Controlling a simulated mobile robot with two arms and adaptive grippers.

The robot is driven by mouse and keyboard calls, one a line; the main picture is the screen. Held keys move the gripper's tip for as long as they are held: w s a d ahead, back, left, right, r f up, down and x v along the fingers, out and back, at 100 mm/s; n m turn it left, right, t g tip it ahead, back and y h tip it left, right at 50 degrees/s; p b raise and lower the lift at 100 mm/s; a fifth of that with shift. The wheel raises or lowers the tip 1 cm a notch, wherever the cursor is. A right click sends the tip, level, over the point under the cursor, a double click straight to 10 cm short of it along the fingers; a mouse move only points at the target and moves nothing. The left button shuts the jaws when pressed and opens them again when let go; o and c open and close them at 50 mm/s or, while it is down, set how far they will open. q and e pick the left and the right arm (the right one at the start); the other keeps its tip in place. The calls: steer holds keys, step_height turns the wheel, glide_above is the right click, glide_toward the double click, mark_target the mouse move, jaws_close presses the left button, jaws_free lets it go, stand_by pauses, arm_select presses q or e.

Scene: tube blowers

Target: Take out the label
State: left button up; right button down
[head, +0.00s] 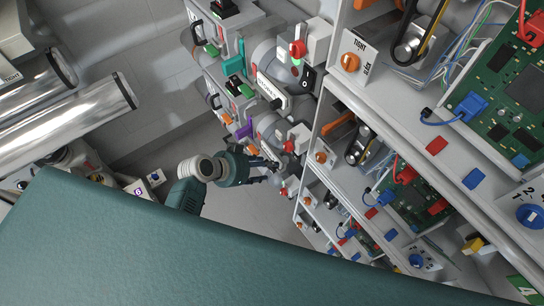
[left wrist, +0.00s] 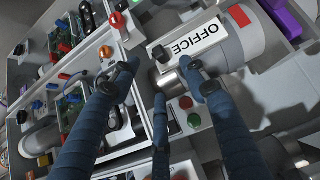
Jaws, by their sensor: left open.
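The white label reading OFFICE (left wrist: 192,40) lies in a holder on a grey tube blower (left wrist: 250,50) in the left wrist view. My left gripper (left wrist: 162,78) is open. Its dark blue fingers are spread just below the label's left part, and I see nothing between them. I cannot tell whether a fingertip touches the holder. In the head view my left gripper (head: 274,173) points right at the lower blower, whose label is too small to read. Another blower above it carries a white label (head: 270,89) with dark letters. My right gripper is not in view.
A shelf rack (head: 400,120) with circuit boards, knobs and wires stands to the right in the head view. A red button (left wrist: 186,102) and a green button (left wrist: 194,120) sit near my fingers. Metal pipes (head: 70,115) lie at the left. Some floor (head: 240,205) is clear.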

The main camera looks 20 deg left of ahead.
mark_target(272, 168)
arm_select(q)
steer(key=x, duration=0.5)
steer(key=shift+w+f+p, duration=0.15)
steer(key=shift+f+p, duration=0.2)
steer(key=c, duration=1.1)
